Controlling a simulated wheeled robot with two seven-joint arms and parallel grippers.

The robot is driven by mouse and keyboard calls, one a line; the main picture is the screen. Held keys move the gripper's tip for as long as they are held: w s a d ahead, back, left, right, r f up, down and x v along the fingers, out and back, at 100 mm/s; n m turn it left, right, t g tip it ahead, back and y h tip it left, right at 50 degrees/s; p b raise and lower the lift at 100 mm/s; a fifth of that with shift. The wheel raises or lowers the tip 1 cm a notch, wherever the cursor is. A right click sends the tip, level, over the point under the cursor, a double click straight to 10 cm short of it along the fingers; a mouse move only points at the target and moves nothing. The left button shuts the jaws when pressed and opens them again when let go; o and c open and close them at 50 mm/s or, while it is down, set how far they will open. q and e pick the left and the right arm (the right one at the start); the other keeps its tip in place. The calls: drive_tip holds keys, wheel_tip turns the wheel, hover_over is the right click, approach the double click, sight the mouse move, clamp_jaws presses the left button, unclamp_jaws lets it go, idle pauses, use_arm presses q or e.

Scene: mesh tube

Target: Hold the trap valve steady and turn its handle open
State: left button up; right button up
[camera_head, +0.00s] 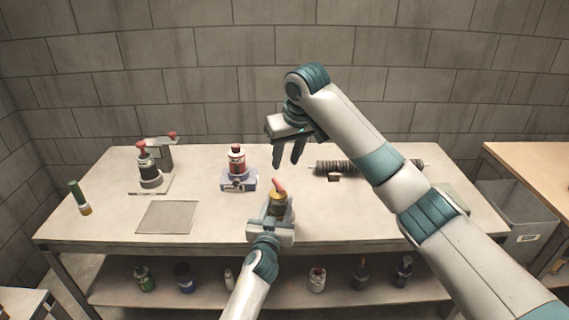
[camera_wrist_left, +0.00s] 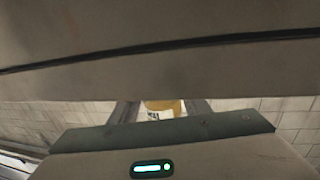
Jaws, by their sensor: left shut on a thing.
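The trap valve (camera_head: 276,199) is a small brass-coloured piece with a red handle (camera_head: 279,186) on top, tilted up to the left. My left gripper (camera_head: 275,208) is shut on the valve body near the table's front middle; its fingers partly hide the valve. In the left wrist view the brass valve (camera_wrist_left: 163,105) shows between the two dark fingers, mostly hidden by the gripper housing. My right gripper (camera_head: 287,163) is above and behind the valve, fingers pointing down and apart, with nothing between them. It does not appear to touch the red handle.
A dark ribbed roll (camera_head: 340,167) lies behind my right arm. Several bottles stand on the lower shelf.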

idle(0.3)
use_arm(q)
drive_tip(key=o, duration=1.2)
drive_tip(key=shift+o, duration=0.2)
drive_tip(key=shift+s, duration=0.15)
drive_tip(key=s+a, duration=0.2)
drive_tip(key=s, duration=0.9)
drive_tip(key=shift+s+a, duration=0.2)
drive_tip(key=shift+s, duration=0.05)
drive_tip(key=shift+f, duration=0.1)
